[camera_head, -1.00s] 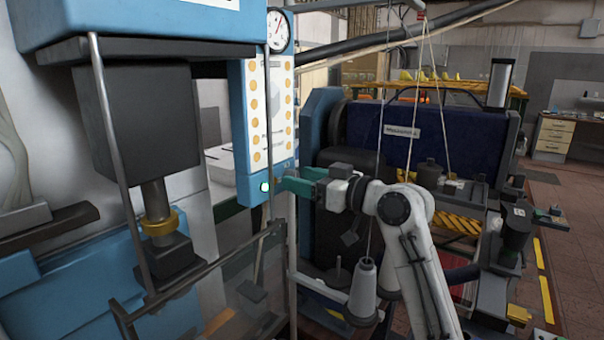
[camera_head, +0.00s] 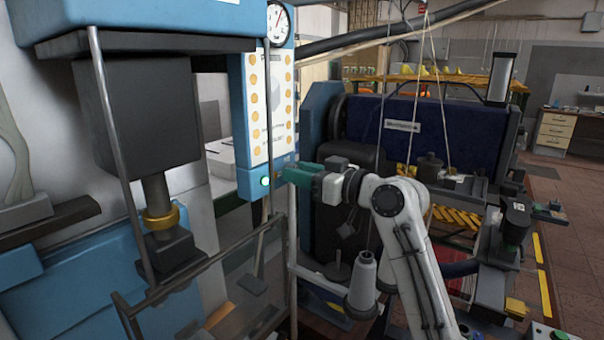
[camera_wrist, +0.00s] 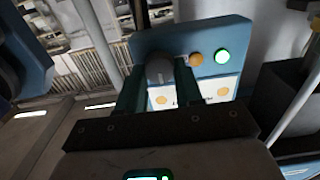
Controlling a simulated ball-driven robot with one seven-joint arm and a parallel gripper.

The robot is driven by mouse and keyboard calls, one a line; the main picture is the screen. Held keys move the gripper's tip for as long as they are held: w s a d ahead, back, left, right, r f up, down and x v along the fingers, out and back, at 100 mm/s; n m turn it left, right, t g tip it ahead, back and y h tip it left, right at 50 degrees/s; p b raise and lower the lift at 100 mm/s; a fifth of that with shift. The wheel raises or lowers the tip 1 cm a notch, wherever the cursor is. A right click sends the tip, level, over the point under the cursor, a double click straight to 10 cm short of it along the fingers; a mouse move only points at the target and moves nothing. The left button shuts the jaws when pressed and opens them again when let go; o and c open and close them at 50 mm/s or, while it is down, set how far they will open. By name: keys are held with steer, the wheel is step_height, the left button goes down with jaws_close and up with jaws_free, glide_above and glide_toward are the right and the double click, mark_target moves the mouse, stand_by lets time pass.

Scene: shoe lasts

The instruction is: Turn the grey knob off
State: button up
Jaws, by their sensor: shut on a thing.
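The grey knob (camera_wrist: 159,70) sits on the lower front of the blue control panel (camera_wrist: 205,37), between my gripper's two green fingers in the wrist view. My gripper (camera_wrist: 158,80) is shut on it. In the head view my gripper (camera_head: 284,173) reaches left to the bottom of the same blue panel (camera_head: 255,186), and its fingertips hide the knob there.
The press with its black block (camera_head: 135,115) stands at the left, with a metal guard rod (camera_head: 118,150) in front. A cone of thread (camera_head: 362,285) stands below my arm. A dark blue machine (camera_head: 450,130) is behind my arm. Floor is clear at far right.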

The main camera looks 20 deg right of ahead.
steer(key=shift+f+b, duration=0.1)
steer(key=shift+b, duration=0.3)
steer(key=shift+s+a+f+n+b, duration=0.1)
steer(key=shift+n+b, duration=4.35)
steer(key=shift+b, duration=0.3)
steer(key=shift+f+n+b, duration=0.1)
steer(key=shift+n+b, duration=4.35)
steer(key=shift+b, duration=0.25)
steer(key=o, duration=1)
steer(key=shift+o, duration=0.2)
steer(key=shift+r, duration=0.1)
